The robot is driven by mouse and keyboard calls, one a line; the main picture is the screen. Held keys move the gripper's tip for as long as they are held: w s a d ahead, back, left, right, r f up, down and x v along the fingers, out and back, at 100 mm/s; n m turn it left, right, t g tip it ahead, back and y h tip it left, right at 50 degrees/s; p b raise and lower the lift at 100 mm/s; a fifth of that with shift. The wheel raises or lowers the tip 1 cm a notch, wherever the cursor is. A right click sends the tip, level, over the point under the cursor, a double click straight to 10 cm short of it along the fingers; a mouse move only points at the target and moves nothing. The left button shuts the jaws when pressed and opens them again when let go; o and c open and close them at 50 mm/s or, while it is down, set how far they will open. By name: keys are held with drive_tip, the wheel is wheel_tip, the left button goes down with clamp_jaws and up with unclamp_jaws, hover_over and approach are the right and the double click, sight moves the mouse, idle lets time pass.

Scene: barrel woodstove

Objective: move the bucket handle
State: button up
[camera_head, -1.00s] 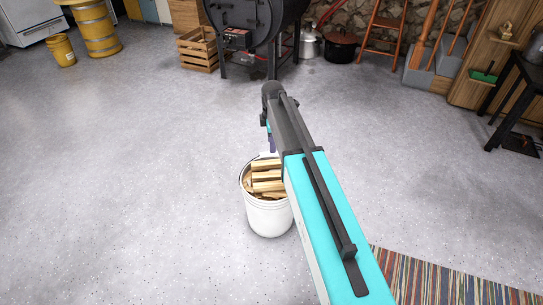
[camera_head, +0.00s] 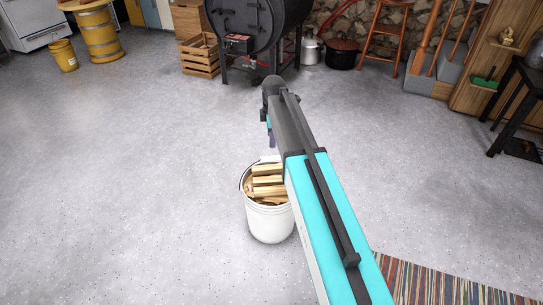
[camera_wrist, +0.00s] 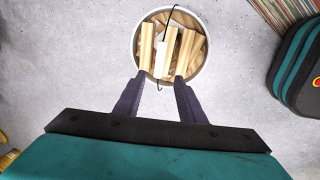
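A white bucket (camera_head: 270,224) filled with split firewood (camera_head: 268,187) stands on the floor, partly hidden by my arm in the head view. In the wrist view the bucket's rim (camera_wrist: 209,52) is seen from above. The bucket handle, a thin dark wire with a white grip (camera_wrist: 162,60), crosses over the wood. My gripper (camera_wrist: 161,77) is open, its two dark purple fingers apart near the bucket's near rim. In the picture, the white grip lies just beyond the fingertips, in line with the gap. I cannot tell the height between them. In the head view the fingers are mostly hidden.
A striped rug (camera_head: 450,285) lies at the lower right. A barrel woodstove (camera_head: 245,20), a wooden crate (camera_head: 199,58), a yellow bucket (camera_head: 64,55) and a wooden stool (camera_head: 385,35) stand at the back. The floor around the white bucket is clear.

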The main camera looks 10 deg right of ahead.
sight(271, 157)
drive_tip(key=f, duration=0.4)
drive_tip(key=w+f, duration=0.1)
drive_tip(key=f, duration=0.3)
drive_tip(key=w+f+b, duration=0.1)
drive_tip(key=f, duration=0.3)
drive_tip(key=shift+w+f, duration=0.1)
drive_tip(key=shift+w, duration=0.05)
clamp_jaws()
